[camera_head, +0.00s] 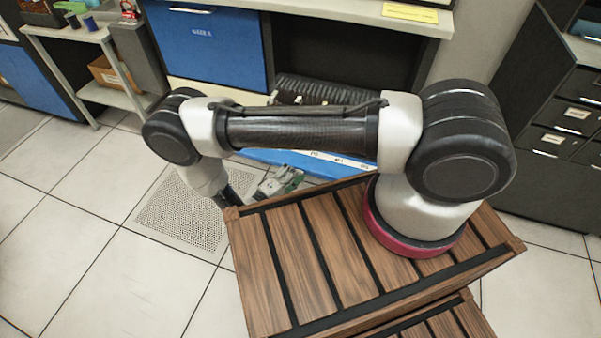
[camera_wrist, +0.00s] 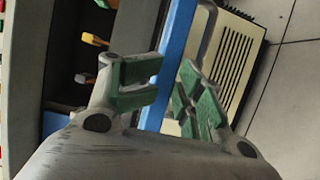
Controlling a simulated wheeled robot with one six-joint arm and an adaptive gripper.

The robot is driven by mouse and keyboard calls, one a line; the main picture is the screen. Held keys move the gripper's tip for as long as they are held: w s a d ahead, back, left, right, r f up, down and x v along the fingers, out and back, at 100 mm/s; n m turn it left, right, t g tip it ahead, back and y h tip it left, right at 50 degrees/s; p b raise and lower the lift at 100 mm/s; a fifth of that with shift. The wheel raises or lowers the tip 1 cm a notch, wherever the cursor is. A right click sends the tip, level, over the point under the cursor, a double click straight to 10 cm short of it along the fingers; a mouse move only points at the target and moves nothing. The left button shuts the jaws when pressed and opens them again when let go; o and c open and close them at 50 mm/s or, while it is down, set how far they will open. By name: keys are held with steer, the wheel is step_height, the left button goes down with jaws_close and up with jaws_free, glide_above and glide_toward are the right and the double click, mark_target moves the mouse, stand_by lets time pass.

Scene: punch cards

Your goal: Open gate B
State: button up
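My gripper (camera_wrist: 170,92) is open, its two green-padded fingers apart. Between and beyond them in the wrist view is the edge of a blue panel (camera_wrist: 178,38), with a grey loop handle (camera_wrist: 209,32) on its right side near the right finger. I cannot tell whether a finger touches it. In the head view my gripper (camera_head: 276,184) is low, in front of a blue panel (camera_head: 310,163) with a white strip, partly hidden by my arm. A closed blue panel (camera_head: 207,52) with a small label sits to the left; the label is too small to read surely.
Right of that closed panel is a dark open bay (camera_head: 345,48) under a white counter (camera_head: 330,8). A shelf (camera_head: 108,95) stands left and black drawers (camera_head: 575,118) right. The tiled floor (camera_head: 110,255) at left is clear. A vented box (camera_wrist: 238,55) shows in the wrist view.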

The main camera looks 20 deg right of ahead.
steer(key=shift+a, duration=0.3)
steer(key=f+v, duration=0.1)
steer(key=v, duration=0.7)
steer(key=shift+s+a+f, duration=0.25)
steer(key=shift+s+f, duration=0.05)
steer(key=shift+s, duration=0.1)
steer(key=shift+w+r, duration=0.1)
stand_by(0.6)
